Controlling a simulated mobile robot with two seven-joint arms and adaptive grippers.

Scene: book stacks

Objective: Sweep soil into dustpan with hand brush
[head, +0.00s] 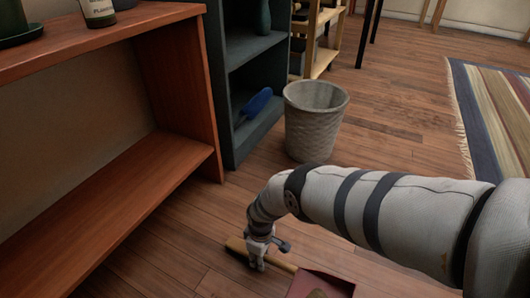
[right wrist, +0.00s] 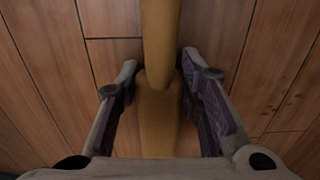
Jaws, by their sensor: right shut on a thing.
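My right gripper (head: 257,264) is low over the floor in the head view, shut on a light wooden handle (head: 282,264). In the right wrist view the handle (right wrist: 160,40) runs between the two fingers (right wrist: 160,88). At its right end in the head view, the handle meets a red, flat, dustpan-like piece (head: 322,284), partly cut off by the lower edge. A brownish patch shows on it; I cannot tell if this is soil. No brush bristles are clearly visible. My left gripper is not in view.
A reddish wooden shelf (head: 180,95) stands at left. A dark shelf (head: 252,60) beside it holds a blue object (head: 258,103). A woven bin (head: 314,122) stands on the floor ahead of my right arm. A striped rug (head: 498,115) lies at right. The floor between is clear.

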